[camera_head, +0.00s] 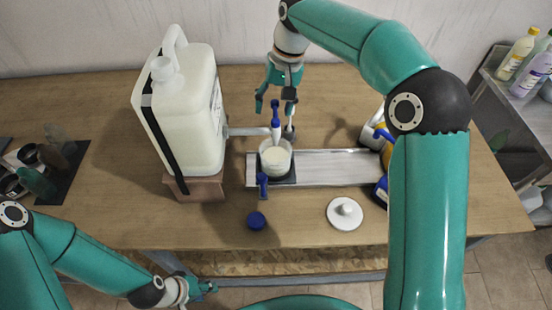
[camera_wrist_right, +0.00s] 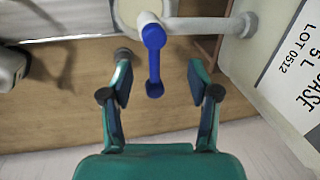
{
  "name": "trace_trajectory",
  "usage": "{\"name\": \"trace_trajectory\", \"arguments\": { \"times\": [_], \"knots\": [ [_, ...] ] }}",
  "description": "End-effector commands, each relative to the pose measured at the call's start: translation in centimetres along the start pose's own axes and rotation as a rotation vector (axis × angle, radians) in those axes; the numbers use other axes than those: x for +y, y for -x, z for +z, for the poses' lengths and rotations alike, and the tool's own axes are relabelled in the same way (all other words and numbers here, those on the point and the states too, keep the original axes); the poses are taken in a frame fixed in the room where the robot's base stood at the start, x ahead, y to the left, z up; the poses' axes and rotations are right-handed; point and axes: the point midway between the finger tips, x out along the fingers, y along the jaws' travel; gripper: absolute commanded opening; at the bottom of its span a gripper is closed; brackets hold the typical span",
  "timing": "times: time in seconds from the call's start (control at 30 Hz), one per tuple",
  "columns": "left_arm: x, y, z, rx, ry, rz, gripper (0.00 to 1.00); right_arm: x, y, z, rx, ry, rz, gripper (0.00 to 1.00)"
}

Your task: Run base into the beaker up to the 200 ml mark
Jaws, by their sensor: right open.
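The white drum (camera_head: 190,110) stands on a brown block at the left of the bench. Its label in the right wrist view (camera_wrist_right: 300,85) reads BASE, LOT 0512. A pale pipe (camera_head: 248,131) runs from it to a tap with a blue lever (camera_head: 276,122), crosswise to the pipe. The beaker (camera_head: 275,158) stands below the tap, holding pale contents; its marks are unreadable and a stream cannot be made out. My right gripper (camera_head: 275,110) is open, its fingers either side of the blue lever (camera_wrist_right: 154,70), apart from it. My left gripper (camera_head: 203,288) hangs before the bench's front edge, jaws unclear.
A metal tray (camera_head: 335,167) runs right from the beaker. A small blue-topped piece (camera_head: 262,182), a blue cap (camera_head: 256,220) and a white lid (camera_head: 345,213) are in front. My right arm partly hides containers at right.

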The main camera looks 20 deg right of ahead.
Motion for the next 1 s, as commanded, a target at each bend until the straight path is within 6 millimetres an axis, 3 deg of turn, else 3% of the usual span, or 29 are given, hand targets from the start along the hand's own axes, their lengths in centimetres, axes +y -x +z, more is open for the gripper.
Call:
{"name": "trace_trajectory", "arguments": {
  "times": [0.37,1.0],
  "knots": [
    [0.1,0.3,0.0,0.000,0.000,0.000,0.40,0.0,0.3,0.0,0.000,0.000,0.000,0.63],
    [1.4,3.9,0.0,0.000,0.000,0.000,0.40,-0.3,4.1,0.0,0.000,0.000,0.000,0.63]
  ]
}}
